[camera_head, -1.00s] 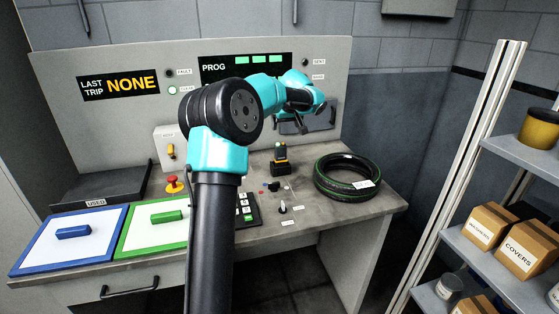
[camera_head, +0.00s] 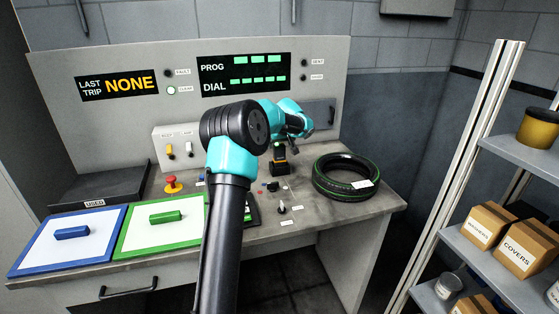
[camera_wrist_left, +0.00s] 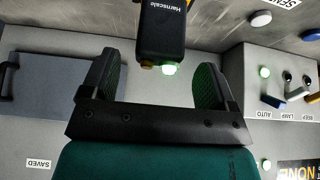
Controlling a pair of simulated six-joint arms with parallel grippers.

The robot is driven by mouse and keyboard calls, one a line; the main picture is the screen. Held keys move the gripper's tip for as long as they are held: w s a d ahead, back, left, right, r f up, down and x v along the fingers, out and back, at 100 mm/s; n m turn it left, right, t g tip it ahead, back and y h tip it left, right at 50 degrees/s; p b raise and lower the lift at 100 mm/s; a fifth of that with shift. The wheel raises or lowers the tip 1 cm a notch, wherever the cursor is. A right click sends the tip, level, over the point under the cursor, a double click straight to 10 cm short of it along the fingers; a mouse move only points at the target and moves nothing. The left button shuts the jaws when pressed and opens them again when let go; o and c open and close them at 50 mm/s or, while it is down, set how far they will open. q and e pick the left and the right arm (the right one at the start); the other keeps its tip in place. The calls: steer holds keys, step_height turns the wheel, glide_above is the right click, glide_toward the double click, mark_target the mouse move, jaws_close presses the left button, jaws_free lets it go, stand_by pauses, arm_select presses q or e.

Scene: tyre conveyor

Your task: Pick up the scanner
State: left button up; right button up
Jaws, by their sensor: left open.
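The scanner (camera_head: 279,153) is a small dark upright device with a green light, standing in a black and orange holder on the bench in the head view. In the left wrist view, the black scanner body (camera_wrist_left: 162,28) reaches in from the top edge, its lit green end near the gap between the fingers. My left gripper (camera_head: 293,147) is just above and beside it in the head view, partly hidden by the arm. In the wrist view the left gripper (camera_wrist_left: 158,82) is open, its fingers apart and not touching the scanner. My right gripper is out of view.
A black tyre (camera_head: 346,178) with a green stripe lies right of the scanner. A knob (camera_head: 282,208), a red button (camera_head: 172,184), and blue (camera_head: 70,233) and green (camera_head: 165,217) framed panels are on the bench. A shelf (camera_head: 510,265) stands at right.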

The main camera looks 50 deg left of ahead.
mark_target(280, 145)
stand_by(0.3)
arm_select(q)
steer(key=shift+x, duration=2.65)
steer(key=shift+d, duration=0.15)
steer(key=c, duration=1.1)
steer(key=shift+r, duration=0.1)
step_height(280, 145, up, 10)
steer(key=shift+f, duration=0.1)
